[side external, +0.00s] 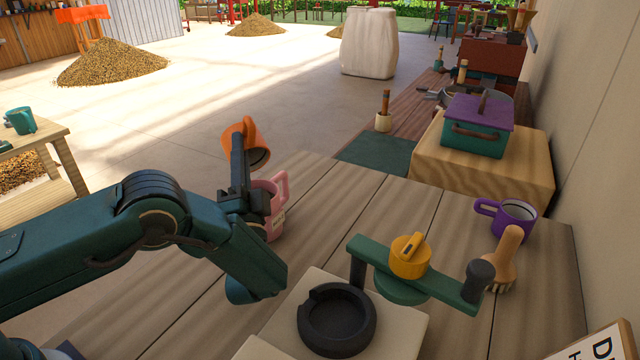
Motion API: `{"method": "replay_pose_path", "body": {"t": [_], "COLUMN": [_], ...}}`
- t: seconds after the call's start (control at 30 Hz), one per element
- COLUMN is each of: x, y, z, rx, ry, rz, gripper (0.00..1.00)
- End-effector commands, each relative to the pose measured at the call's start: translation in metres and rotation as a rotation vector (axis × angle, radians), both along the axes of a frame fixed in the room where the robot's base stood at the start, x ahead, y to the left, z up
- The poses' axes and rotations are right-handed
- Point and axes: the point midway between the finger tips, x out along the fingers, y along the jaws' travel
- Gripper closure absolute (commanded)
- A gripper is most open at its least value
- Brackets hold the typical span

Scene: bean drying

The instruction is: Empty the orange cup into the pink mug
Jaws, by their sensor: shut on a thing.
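The orange cup (238,133) is tilted strongly, with its dark opening facing down to the right. My gripper (239,158) is shut on the orange cup and holds it above the wooden table. My gripper hides the left part of the mug. The inside of the mug is hidden, and I cannot see whether anything is falling from the cup.
A green stand with a yellow knob (409,258) and a black ring (337,321) are at the front. A purple mug (514,219) and a wooden-handled brush (504,255) stand at the right. A teal box with a purple lid (475,135) is behind. The table (340,205) right of the pink mug is clear.

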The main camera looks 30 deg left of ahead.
Motion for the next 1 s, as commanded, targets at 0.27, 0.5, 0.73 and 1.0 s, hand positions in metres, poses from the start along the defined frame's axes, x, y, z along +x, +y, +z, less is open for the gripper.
{"method": "replay_pose_path", "body": {"t": [0.27, 0.5, 0.73, 1.0], "x": [0.000, 0.002, 0.007, 0.008], "y": [0.000, 0.003, 0.012, 0.014], "z": [0.000, 0.007, 0.017, 0.017], "rx": [0.000, -0.060, -0.203, -0.231], "ry": [-0.001, 0.029, 0.107, 0.127], "rz": [0.000, 0.000, 0.001, 0.001], "gripper": [1.00, 1.00, 1.00, 1.00]}}
